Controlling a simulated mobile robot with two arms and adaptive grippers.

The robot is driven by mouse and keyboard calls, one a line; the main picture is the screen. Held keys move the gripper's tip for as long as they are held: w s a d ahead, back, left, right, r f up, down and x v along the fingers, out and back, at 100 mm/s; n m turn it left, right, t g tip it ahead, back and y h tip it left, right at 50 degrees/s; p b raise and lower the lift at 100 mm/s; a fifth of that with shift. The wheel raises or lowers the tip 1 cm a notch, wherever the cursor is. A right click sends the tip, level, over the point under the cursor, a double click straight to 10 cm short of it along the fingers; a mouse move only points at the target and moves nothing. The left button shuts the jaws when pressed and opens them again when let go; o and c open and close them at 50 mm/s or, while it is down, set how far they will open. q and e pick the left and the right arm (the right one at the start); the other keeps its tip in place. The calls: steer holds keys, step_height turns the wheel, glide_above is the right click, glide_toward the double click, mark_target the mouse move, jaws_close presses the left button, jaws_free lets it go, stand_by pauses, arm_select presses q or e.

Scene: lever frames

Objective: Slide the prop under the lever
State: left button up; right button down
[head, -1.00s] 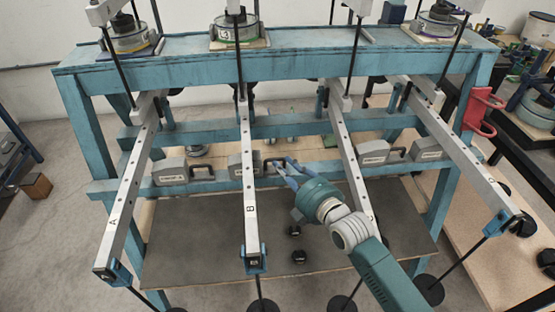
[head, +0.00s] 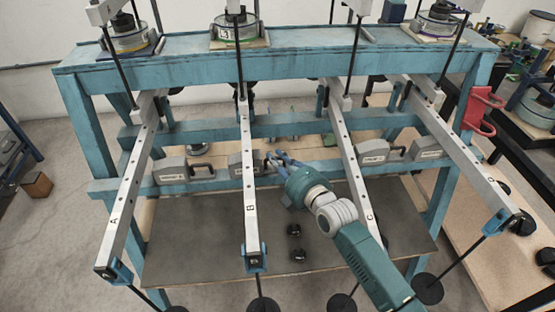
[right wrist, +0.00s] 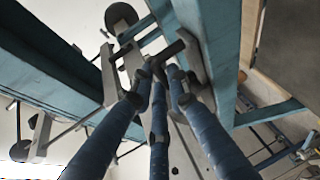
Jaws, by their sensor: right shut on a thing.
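A grey block-shaped prop (head: 236,166) sits on the lower blue beam, partly hidden behind lever B (head: 249,190). The prop shows on both sides of the lever, with its handle end to the right. My right gripper (head: 275,158) reaches in from the lower right and is shut on that handle, just right of the lever. In the right wrist view, its dark fingers close around a black handle (right wrist: 165,54). How much gap there is between prop and lever cannot be told. My left gripper is not in view.
Similar grey props sit on the beam near lever A (head: 115,215), at left (head: 171,171), and near lever C (head: 352,175), at right (head: 373,153). A fourth lever (head: 460,165) slants at far right.

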steer(key=shift+s+a, duration=0.1)
steer(key=shift+a, duration=0.95)
steer(key=c, duration=1.9)
jaws_free()
steer(key=shift+c, duration=0.2)
steer(key=shift+a, duration=0.15)
steer(key=v, duration=1.2)
